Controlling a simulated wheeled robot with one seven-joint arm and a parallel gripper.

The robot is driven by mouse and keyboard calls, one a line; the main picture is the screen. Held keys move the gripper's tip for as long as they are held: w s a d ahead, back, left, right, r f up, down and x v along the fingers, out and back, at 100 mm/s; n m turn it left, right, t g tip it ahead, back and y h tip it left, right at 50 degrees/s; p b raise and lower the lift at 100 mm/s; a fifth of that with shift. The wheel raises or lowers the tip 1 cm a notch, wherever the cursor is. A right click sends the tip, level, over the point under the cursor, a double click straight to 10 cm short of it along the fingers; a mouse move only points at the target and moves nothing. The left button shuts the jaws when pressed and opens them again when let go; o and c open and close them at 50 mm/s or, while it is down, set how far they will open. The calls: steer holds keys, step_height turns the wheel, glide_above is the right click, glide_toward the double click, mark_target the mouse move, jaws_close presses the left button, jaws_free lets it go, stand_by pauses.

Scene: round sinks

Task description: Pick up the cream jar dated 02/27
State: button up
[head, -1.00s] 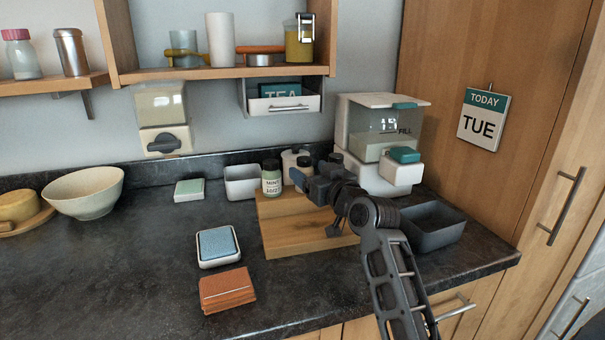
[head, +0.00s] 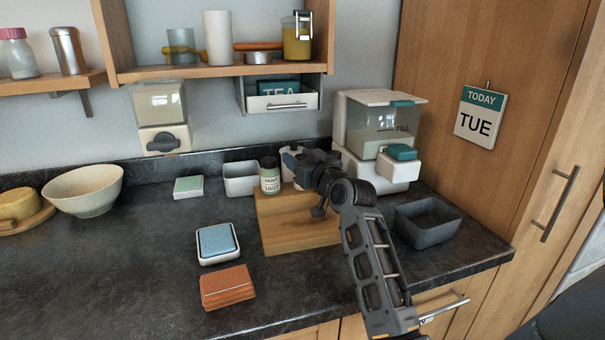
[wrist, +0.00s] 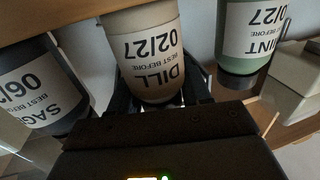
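In the wrist view, which shows the labels upside down, a cream jar (wrist: 147,50) labelled DILL 02/27 stands between the dark fingers of my gripper (wrist: 160,92). One finger is on each side of it, and I see no clear grip; its lid end is hidden by the gripper. A grey SAGE jar (wrist: 38,88) is on the left, its date partly cut off. A green MINT jar (wrist: 247,40), its date partly cut off, is on the right. In the head view, my gripper (head: 297,163) reaches over the wooden board and hides most of the jars behind the mint jar (head: 270,177).
The wooden board (head: 288,233) lies under the jars. A white bin (head: 240,179) stands left of them and a dispenser (head: 378,135) behind right. A dark grey tray (head: 427,224) is on the right. A blue-topped box (head: 217,242) and orange cloth (head: 228,287) lie in front.

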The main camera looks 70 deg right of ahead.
steer(key=c, duration=0.5)
steer(key=shift+c, duration=0.2)
